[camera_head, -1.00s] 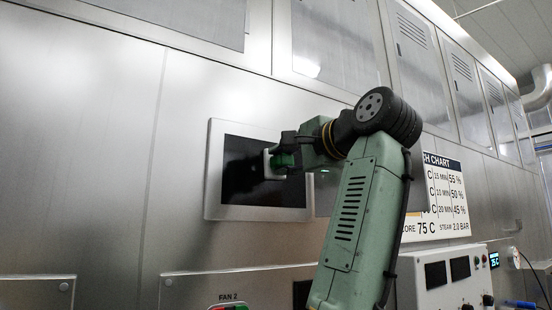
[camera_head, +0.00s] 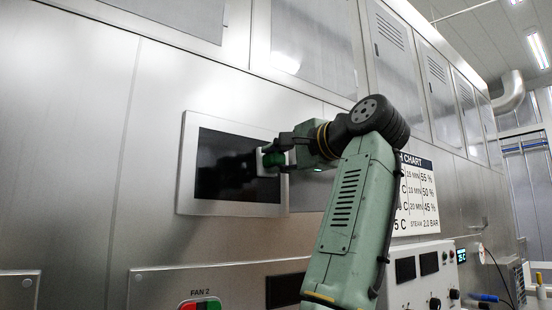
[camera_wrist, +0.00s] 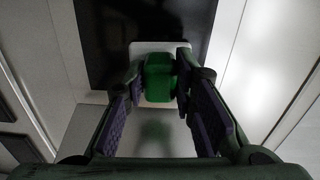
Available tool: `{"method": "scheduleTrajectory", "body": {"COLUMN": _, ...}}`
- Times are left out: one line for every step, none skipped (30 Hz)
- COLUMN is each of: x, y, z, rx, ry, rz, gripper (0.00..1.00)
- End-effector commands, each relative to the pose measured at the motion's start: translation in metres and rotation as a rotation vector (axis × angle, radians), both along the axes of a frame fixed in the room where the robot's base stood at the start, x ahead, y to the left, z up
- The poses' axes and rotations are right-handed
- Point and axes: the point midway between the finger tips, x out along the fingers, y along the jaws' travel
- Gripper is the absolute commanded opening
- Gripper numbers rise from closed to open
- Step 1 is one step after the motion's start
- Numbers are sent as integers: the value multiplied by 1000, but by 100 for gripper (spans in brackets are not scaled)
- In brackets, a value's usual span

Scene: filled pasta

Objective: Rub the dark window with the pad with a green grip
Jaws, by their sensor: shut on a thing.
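The dark window (camera_head: 226,168) is a black pane in a silver frame on the steel wall; it also shows in the wrist view (camera_wrist: 100,40). The pad has a thin white plate (camera_wrist: 146,48) and a green grip (camera_wrist: 158,80). My gripper (camera_head: 275,158) is shut on the green grip, with a finger on each side of it in the wrist view. In the head view the pad's plate (camera_head: 261,160) is in front of the right part of the pane, at mid height. I cannot tell whether the plate touches the glass. My gripper hides part of the frame's right side.
A white chart (camera_head: 415,195) hangs on the wall to the right, partly behind my arm. A white control box (camera_head: 418,268) with knobs stands below it. A FAN 2 panel (camera_head: 200,303) with red and green buttons is below the window. Bare steel lies left.

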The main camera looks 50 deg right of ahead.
Motion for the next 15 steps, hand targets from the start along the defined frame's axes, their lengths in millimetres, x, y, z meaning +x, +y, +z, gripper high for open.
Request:
{"method": "scheduleTrajectory", "body": {"x": -1, "y": 0, "z": 0, "rx": 0, "ry": 0, "rz": 0, "gripper": 2}}
{"method": "scheduleTrajectory", "body": {"x": -2, "y": 1, "z": 0, "rx": 0, "ry": 0, "rz": 0, "gripper": 2}}
{"method": "scheduleTrajectory", "body": {"x": -4, "y": 1, "z": 0, "rx": 0, "ry": 0, "rz": 0, "gripper": 2}}
{"method": "scheduleTrajectory", "body": {"x": -7, "y": 2, "z": 0, "rx": 0, "ry": -1, "rz": 0, "gripper": 2}}
{"method": "scheduleTrajectory", "body": {"x": -10, "y": 2, "z": 0, "rx": -1, "ry": -1, "rz": 0, "gripper": 2}}
{"method": "scheduleTrajectory", "body": {"x": -14, "y": 3, "z": 0, "rx": -1, "ry": -2, "rz": -1, "gripper": 2}}
{"method": "scheduleTrajectory", "body": {"x": -17, "y": 4, "z": 0, "rx": -2, "ry": -3, "rz": -1, "gripper": 2}}
{"method": "scheduleTrajectory", "body": {"x": -20, "y": 5, "z": 0, "rx": -1, "ry": -2, "rz": 0, "gripper": 2}}
{"method": "scheduleTrajectory", "body": {"x": -23, "y": 6, "z": 0, "rx": -1, "ry": -1, "rz": 0, "gripper": 2}}
{"method": "scheduleTrajectory", "body": {"x": -26, "y": 7, "z": 0, "rx": -1, "ry": -2, "rz": 0, "gripper": 2}}
{"method": "scheduleTrajectory", "body": {"x": -29, "y": 7, "z": 0, "rx": -1, "ry": -2, "rz": -1, "gripper": 2}}
{"method": "scheduleTrajectory", "body": {"x": -33, "y": 8, "z": 0, "rx": -1, "ry": -2, "rz": -1, "gripper": 2}}
{"method": "scheduleTrajectory", "body": {"x": -36, "y": 9, "z": 0, "rx": -1, "ry": -2, "rz": 0, "gripper": 2}}
{"method": "scheduleTrajectory", "body": {"x": -39, "y": 10, "z": 0, "rx": -1, "ry": -2, "rz": 0, "gripper": 2}}
{"method": "scheduleTrajectory", "body": {"x": -43, "y": 11, "z": 0, "rx": 0, "ry": -2, "rz": -1, "gripper": 2}}
